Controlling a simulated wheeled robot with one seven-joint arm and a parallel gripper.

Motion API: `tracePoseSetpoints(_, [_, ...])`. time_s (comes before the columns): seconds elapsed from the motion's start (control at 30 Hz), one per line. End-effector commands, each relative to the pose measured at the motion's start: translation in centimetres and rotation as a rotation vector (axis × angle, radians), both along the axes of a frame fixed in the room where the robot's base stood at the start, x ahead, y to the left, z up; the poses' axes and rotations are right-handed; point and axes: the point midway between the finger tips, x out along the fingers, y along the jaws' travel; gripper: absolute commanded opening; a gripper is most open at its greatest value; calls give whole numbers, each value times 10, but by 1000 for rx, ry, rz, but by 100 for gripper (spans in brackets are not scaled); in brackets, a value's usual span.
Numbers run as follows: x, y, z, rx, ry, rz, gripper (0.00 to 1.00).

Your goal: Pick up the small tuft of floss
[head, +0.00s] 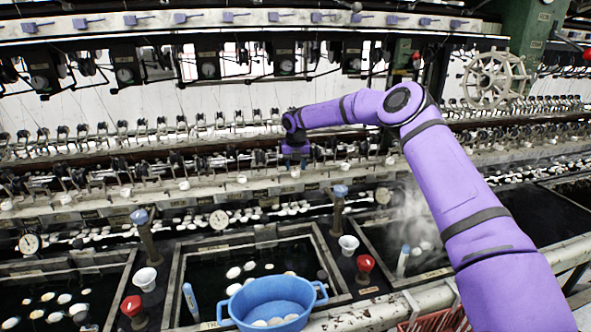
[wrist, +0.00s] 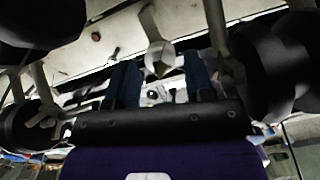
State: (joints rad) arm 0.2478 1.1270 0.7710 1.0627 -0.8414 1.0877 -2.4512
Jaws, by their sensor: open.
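My gripper (head: 295,163) hangs at the machine's long ledge in the head view, pointing down. In the wrist view its two dark blue fingers (wrist: 161,80) stand apart with a gap between them. A small pale piece (head: 295,173) shows just under the gripper in the head view. In the wrist view a whitish rounded piece (wrist: 160,56) lies beyond the fingertips, roughly in line with the gap. I cannot tell whether either is the tuft of floss or a fitting of the machine. No contact with the fingers is visible.
Rows of reeling fittings and threads run along the machine close around my gripper. Dark rounded parts (wrist: 275,65) flank it in the wrist view. Below are water basins with floating cocoons, a blue tub (head: 272,300), red-topped posts and a white cup (head: 348,244). Steam rises at the right basin.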

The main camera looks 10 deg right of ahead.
Motion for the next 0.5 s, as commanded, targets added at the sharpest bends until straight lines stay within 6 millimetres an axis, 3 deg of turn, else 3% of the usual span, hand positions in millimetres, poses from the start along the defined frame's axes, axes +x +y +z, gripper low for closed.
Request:
tracePoseSetpoints(0.13, [0,0,1,0,-1,0,46])
tracePoseSetpoints(0.33, [0,0,1,0,-1,0,0])
tracePoseSetpoints(0.5, [0,0,1,0,-1,0,0])
